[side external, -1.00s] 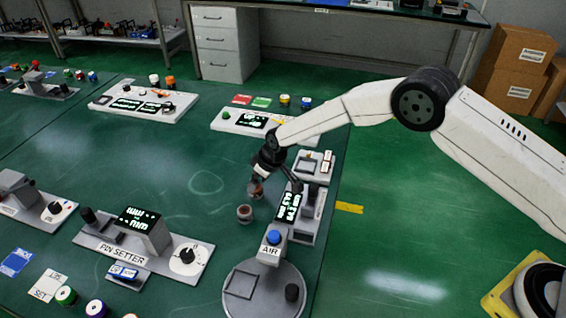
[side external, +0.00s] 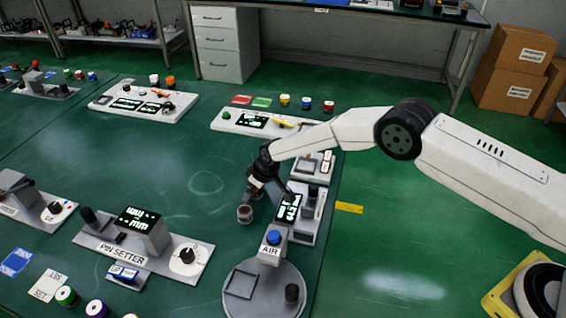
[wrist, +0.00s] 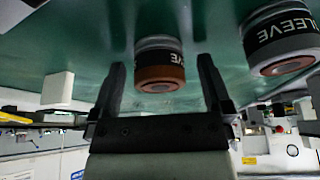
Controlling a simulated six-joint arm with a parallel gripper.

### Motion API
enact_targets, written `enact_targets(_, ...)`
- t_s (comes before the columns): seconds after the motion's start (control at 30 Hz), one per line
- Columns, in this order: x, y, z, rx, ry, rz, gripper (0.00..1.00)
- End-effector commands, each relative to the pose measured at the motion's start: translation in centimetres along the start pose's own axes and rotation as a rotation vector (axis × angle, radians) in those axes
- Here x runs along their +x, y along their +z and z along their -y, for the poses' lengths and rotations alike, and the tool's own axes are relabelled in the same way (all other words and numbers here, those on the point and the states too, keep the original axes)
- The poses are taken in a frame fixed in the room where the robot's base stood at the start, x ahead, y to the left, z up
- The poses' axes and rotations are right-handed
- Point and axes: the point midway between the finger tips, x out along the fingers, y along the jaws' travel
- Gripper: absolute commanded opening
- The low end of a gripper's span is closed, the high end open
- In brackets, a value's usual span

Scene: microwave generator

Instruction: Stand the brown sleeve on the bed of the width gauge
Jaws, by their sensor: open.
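In the wrist view, a brown sleeve (wrist: 160,76) with a grey band and a black label stands between the open fingers of my gripper (wrist: 162,66), with a gap on each side. In the side view my gripper (side external: 268,190) is low over the mat and mostly hides that sleeve. A second, greyer sleeve (wrist: 284,42) is to the right in the wrist view. A sleeve also stands in front of the gripper in the side view (side external: 245,214). The station with a lit display (side external: 289,207), right of the gripper, may be the width gauge; its label is unreadable.
The AIR station (side external: 262,290) with its round base is in front. The PIN SETTER (side external: 145,240) is at front left. A panel with a display (side external: 250,120) lies behind. The green mat (side external: 185,195) left of the gripper is clear.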

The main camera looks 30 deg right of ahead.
Motion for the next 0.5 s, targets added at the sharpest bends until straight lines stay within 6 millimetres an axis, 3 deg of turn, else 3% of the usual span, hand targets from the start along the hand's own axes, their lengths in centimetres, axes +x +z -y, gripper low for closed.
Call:
enact_targets(0.4, -0.01, 0.01, -0.01, 0.0, 0.0, 0.0, 1.0)
enact_targets(0.5, -0.01, 0.01, -0.01, 0.0, 0.0, 0.0, 0.68)
